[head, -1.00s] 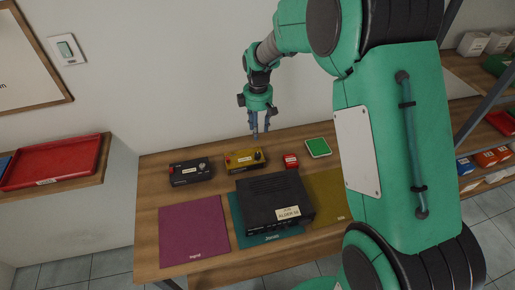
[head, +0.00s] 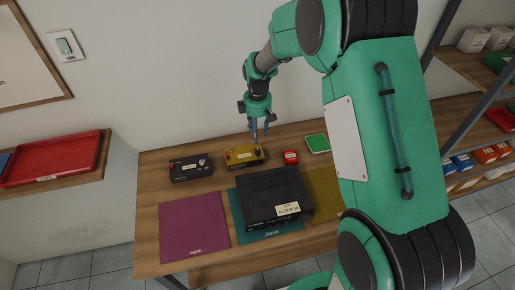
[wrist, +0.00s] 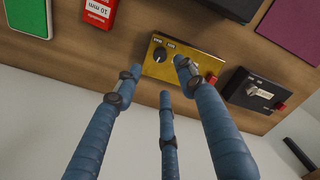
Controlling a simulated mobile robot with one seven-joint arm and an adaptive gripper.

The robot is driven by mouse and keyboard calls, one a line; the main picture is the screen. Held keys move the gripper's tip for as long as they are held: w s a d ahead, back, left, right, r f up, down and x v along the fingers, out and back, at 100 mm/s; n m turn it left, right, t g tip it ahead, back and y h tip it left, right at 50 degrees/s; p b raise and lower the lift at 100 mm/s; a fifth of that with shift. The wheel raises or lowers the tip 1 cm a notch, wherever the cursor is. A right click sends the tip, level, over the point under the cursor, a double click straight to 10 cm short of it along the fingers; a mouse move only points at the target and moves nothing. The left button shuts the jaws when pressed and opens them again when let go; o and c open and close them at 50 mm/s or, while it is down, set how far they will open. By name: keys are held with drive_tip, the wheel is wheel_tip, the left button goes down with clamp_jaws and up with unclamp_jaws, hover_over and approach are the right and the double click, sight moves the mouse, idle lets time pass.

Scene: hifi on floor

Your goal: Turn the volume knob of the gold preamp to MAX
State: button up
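The gold preamp (head: 243,160) lies at the back of the wooden table, between a black box and a small red box. In the wrist view the gold preamp (wrist: 190,64) shows its dark round volume knob (wrist: 160,54) near one end, with small labels beside it and a red part at the other end. The labels and the knob's setting are too small to read surely. My gripper (head: 260,137) points down over the knob end. In the wrist view its three blue fingers (wrist: 159,80) are spread, with nothing between them. I cannot tell whether any fingertip touches the preamp.
A black box (head: 191,170) with a knob and red part stands left of the preamp. A large black hifi unit (head: 272,196) sits in front on a teal mat. A red box (head: 290,157) and a green-topped item (head: 317,144) lie right. The purple mat (head: 194,225) is bare.

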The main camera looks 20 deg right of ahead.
sight(258, 150)
wheel_tip(258, 150, down, 9)
drive_tip(key=shift+f, duration=0.15)
idle(0.4)
drive_tip(key=shift+c, duration=0.5)
clamp_jaws()
